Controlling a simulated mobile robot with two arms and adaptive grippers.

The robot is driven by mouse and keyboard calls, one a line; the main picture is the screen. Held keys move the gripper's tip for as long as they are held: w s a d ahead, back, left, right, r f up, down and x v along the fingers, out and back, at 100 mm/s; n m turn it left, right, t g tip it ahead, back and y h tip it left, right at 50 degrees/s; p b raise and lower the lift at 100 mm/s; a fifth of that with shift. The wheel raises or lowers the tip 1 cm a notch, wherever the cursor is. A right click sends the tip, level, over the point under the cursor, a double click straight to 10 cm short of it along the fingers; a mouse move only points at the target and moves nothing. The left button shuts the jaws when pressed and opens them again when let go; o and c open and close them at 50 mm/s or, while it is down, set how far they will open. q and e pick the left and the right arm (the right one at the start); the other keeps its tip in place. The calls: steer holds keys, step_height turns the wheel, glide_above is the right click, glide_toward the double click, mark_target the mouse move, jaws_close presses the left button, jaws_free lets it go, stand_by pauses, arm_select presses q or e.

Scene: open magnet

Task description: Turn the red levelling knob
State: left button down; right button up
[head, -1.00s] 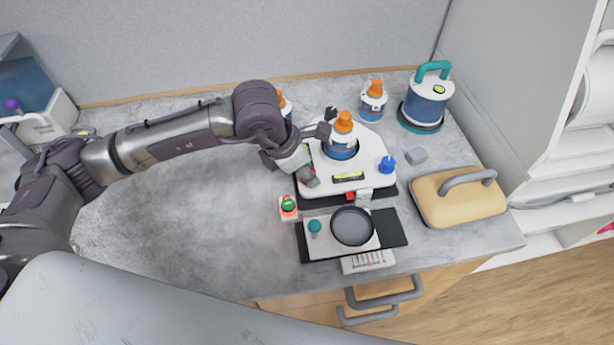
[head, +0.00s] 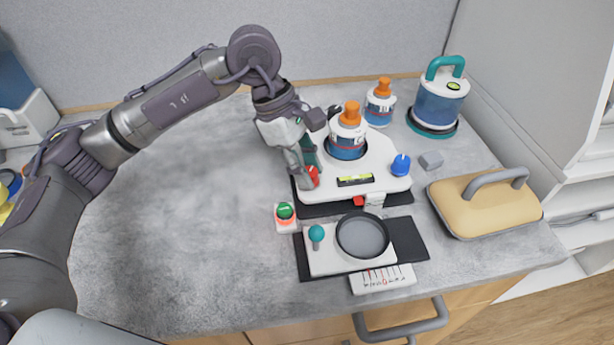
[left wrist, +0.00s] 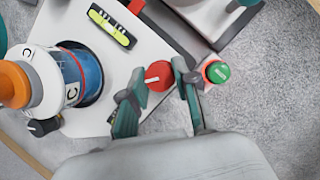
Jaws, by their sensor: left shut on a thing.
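The red levelling knob (head: 313,177) sits at the left front corner of the white levelling plate (head: 385,184). My left gripper (head: 309,172) reaches down to it from behind and is shut on it. In the left wrist view the red knob (left wrist: 158,76), with a white mark on top, lies between the two teal fingers (left wrist: 158,88). A blue knob (head: 401,165) is at the plate's right corner. A spirit level with a yellow-green vial (head: 355,180) lies flat near the plate's front. My right gripper is not in view.
An orange-capped blue bottle (head: 347,139) stands in the plate, another bottle (head: 379,104) behind. A green-topped button (head: 285,211) is close to the gripper. A round dish (head: 362,236) is in front. A tan handled block (head: 485,206) is right. The counter at left is clear.

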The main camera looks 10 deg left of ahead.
arm_select(q)
steer(key=shift+m+b, duration=0.35)
steer(key=shift+m, duration=0.25)
steer(key=shift+g, duration=0.3)
steer(key=c, duration=0.9)
jaws_free()
steer(key=shift+o, duration=0.2)
steer(key=v, duration=1.2)
steer(key=shift+d+r, duration=0.1)
